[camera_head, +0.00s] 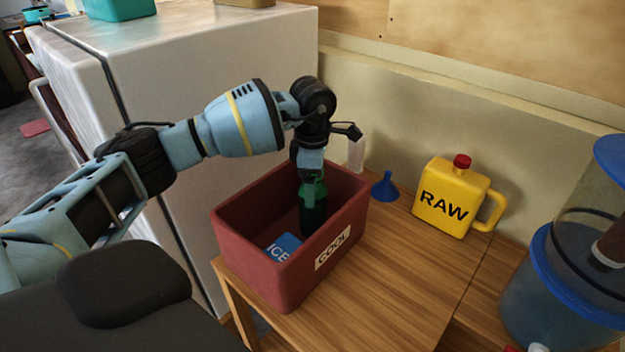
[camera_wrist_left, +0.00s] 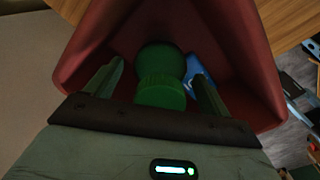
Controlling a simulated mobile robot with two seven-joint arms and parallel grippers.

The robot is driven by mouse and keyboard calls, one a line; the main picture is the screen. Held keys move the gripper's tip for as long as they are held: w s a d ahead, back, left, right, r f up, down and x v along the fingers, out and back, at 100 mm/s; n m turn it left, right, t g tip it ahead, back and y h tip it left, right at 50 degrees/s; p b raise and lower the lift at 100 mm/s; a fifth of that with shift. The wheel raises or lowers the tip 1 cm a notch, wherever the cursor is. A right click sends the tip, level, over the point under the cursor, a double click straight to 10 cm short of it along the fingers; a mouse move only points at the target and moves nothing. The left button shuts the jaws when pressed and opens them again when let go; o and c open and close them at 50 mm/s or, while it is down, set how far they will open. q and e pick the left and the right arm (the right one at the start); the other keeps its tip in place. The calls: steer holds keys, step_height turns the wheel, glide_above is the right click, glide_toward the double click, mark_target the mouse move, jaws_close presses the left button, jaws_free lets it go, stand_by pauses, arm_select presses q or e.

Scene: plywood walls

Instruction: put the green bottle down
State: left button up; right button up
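The green bottle (camera_head: 314,212) is upright inside the dark red crate (camera_head: 245,256) labelled COOL, beside a blue ICE pack (camera_head: 283,246). Its base appears to be on the crate floor. My left gripper (camera_head: 312,178) points down into the crate at the bottle's neck. In the left wrist view, the bottle's green cap (camera_wrist_left: 160,92) lies between the two fingers (camera_wrist_left: 160,85). The fingers are spread, with gaps on both sides of the cap. My right gripper is not in view.
The crate stands on a wooden table (camera_head: 400,290) next to a white fridge (camera_head: 200,75). A blue funnel (camera_head: 385,186), a yellow RAW jug (camera_head: 452,200) and a clear tank with blue rims (camera_head: 560,290) stand to the right. The table front right of the crate is clear.

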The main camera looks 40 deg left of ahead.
arm_select(q)
step_height(320, 180, up, 12)
steer(key=shift+r, duration=0.15)
stand_by(0.7)
stand_by(0.5)
